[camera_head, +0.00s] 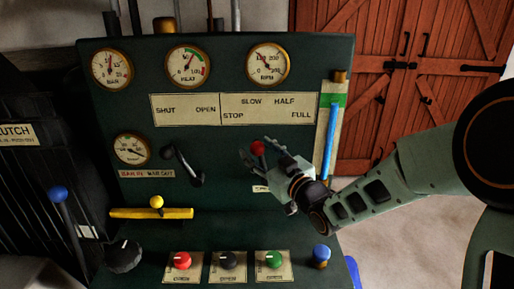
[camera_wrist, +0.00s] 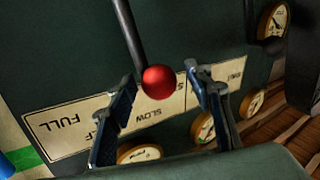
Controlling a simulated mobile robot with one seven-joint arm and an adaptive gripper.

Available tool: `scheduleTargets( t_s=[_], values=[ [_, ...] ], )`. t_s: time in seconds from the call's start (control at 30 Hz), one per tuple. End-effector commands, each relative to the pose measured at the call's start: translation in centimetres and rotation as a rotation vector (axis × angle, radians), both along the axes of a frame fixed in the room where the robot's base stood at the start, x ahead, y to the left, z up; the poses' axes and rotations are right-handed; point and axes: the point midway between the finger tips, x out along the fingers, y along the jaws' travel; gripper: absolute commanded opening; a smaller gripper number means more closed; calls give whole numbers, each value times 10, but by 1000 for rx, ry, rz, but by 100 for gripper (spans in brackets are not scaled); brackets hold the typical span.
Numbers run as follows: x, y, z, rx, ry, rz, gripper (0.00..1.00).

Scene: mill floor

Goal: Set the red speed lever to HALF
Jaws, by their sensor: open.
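The red speed lever's ball knob (camera_head: 258,147) stands out from the dark green panel, below the SLOW/HALF/STOP/FULL label plate (camera_head: 266,109). In the wrist view the red knob (camera_wrist: 159,82) is on a dark rod (camera_wrist: 128,30) and overlaps the upside-down plate (camera_wrist: 62,122) near SLOW. The lever's exact setting cannot be told. My gripper (camera_head: 256,152) is open at the knob, with its fingers on either side. In the wrist view the fingers of my gripper (camera_wrist: 160,80) show gaps to the knob on both sides. Most of the rod is hidden in the head view.
Left of the knob is a black-handled lever (camera_head: 183,165) below the SHUT/OPEN label. A yellow bar with a yellow knob (camera_head: 156,202) is lower left. Red (camera_head: 181,261), black and green buttons line the bottom. A blue-filled sight gauge (camera_head: 329,135) stands at the right.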

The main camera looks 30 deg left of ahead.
Motion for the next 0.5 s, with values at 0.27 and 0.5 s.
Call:
scheduleTargets(
  t_s=[0.27, 0.5],
  values=[
    [5, 9, 0, 0, 0, 0, 47],
    [5, 8, 0, 0, 0, -1, 37]
  ],
)
